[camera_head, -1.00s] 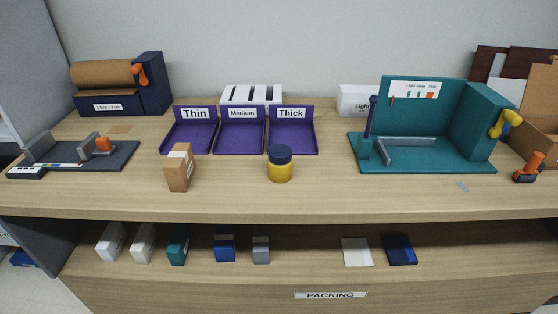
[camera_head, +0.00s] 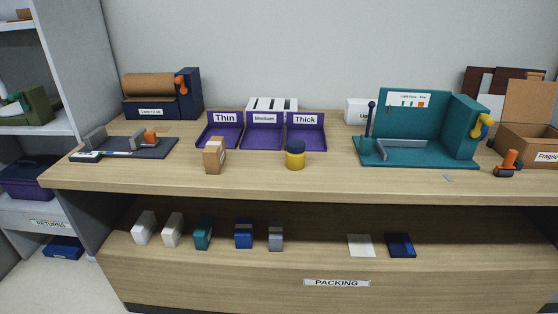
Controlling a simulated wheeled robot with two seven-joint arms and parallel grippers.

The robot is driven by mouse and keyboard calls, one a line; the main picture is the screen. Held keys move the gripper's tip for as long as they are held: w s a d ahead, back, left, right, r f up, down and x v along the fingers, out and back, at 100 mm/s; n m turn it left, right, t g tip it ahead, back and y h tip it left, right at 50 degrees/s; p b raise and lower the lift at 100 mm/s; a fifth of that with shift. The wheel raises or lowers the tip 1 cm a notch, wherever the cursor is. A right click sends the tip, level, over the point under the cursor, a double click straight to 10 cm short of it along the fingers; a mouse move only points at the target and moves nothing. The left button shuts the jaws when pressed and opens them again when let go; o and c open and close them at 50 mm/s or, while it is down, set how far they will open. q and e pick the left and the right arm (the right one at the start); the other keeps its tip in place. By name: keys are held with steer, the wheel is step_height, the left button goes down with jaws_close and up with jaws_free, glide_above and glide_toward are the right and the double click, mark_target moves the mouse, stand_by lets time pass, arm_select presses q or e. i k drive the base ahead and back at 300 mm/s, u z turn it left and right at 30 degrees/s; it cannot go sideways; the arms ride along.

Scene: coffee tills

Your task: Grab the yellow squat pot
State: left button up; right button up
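The yellow squat pot (camera_head: 295,161) stands upright on the wooden bench top, near its front edge. It has a yellow body and a dark blue lid. It is in front of the purple tray labelled Thick and to the right of a small brown carton (camera_head: 214,156). Nothing touches the pot. Neither of my grippers shows in the head view.
Purple trays (camera_head: 264,142) stand behind the pot. A teal fixture (camera_head: 418,153) is to the right, a roll dispenser (camera_head: 160,95) at the back left. Several small boxes (camera_head: 244,236) sit on the shelf below. The bench front between pot and teal fixture is clear.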

mark_target(295, 162)
steer(key=u, duration=0.55)
steer(key=i, duration=0.7)
steer(key=u, duration=0.2)
